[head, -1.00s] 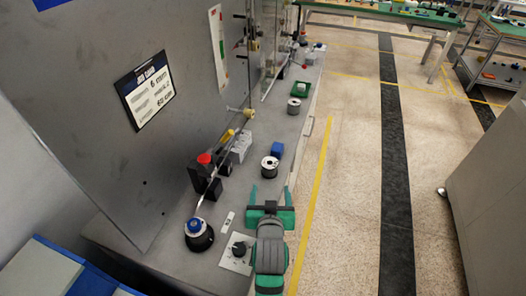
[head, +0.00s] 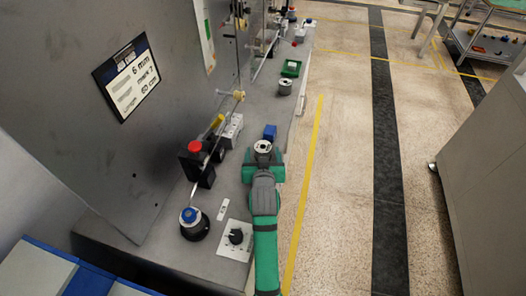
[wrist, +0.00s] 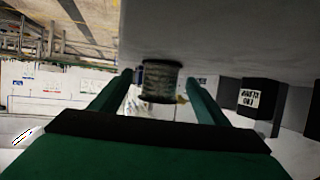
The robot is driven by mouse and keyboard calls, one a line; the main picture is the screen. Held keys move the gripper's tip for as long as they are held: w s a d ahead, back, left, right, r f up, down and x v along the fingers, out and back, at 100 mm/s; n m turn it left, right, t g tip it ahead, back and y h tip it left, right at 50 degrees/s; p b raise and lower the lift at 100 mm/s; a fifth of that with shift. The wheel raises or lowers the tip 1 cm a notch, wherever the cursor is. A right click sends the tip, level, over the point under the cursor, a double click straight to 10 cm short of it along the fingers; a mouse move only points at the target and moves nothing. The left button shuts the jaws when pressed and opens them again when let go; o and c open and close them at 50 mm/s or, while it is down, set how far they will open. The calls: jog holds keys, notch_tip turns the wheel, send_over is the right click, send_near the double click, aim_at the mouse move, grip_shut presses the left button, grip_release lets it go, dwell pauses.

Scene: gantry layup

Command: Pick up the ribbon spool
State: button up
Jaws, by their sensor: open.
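A ribbon spool (head: 262,146), with a pale round top and a dark centre hole, stands on the grey bench just past my gripper (head: 264,158). The jaws are open and hold nothing. The exact depth of the spool between the fingers is hard to tell. The lower part of the spool is hidden by my gripper in the head view.
A red-topped black block (head: 196,158) and a blue-topped round device (head: 193,222) stand left. A dial plate (head: 236,238) is nearby.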

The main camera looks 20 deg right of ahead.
jog(key=shift+x, duration=0.9)
jog(key=c, duration=1.3)
jog(key=shift+r, duration=0.1)
jog(key=shift+r, duration=0.1)
